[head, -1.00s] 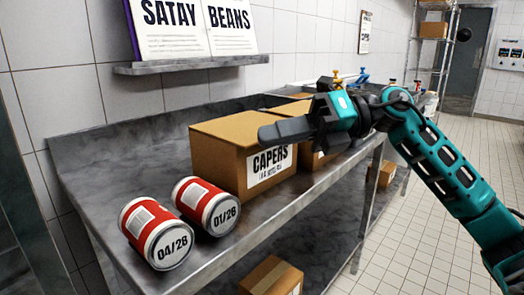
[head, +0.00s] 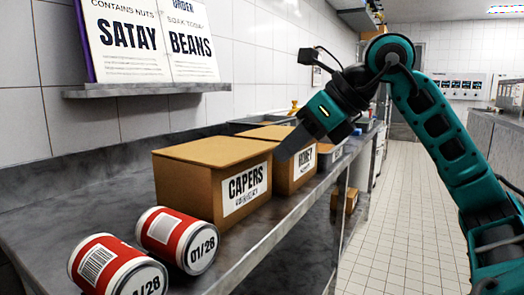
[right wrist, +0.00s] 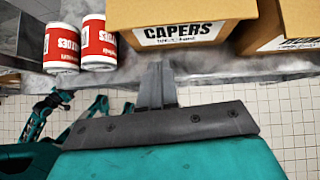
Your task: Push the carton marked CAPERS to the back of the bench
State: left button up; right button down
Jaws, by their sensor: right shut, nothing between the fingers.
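The brown carton marked CAPERS (head: 200,190) stands on the grey bench (head: 95,195), its white label facing the front edge. In the right wrist view the carton (right wrist: 185,50) is at the top, just beyond my fingertips. My right gripper (head: 284,153) is shut and empty. In the head view it points down and left by the carton's front right corner, overlapping the gap to the neighbouring carton. In the right wrist view the fingertips (right wrist: 156,68) are close below the label; I cannot tell whether they touch.
A second carton (head: 284,178) with a partly hidden label stands right beside the CAPERS carton. Two red cans (head: 168,232) lie at the left front. Trays (head: 262,123) stand further along the bench. A shelf (head: 140,90) with an open book hangs on the wall behind.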

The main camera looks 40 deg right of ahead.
pick_arm(q)
jog(key=a+r+p, duration=0.1)
jog(key=p, duration=0.2)
jog(key=shift+s+r, duration=0.1)
jog(key=shift+r, duration=0.05)
pick_arm(e)
jog(key=w, duration=0.1)
jog(key=w+a, duration=0.1)
jog(key=w, duration=0.1)
jog(key=w+f, duration=0.1)
jog(key=shift+w+a, duration=0.4)
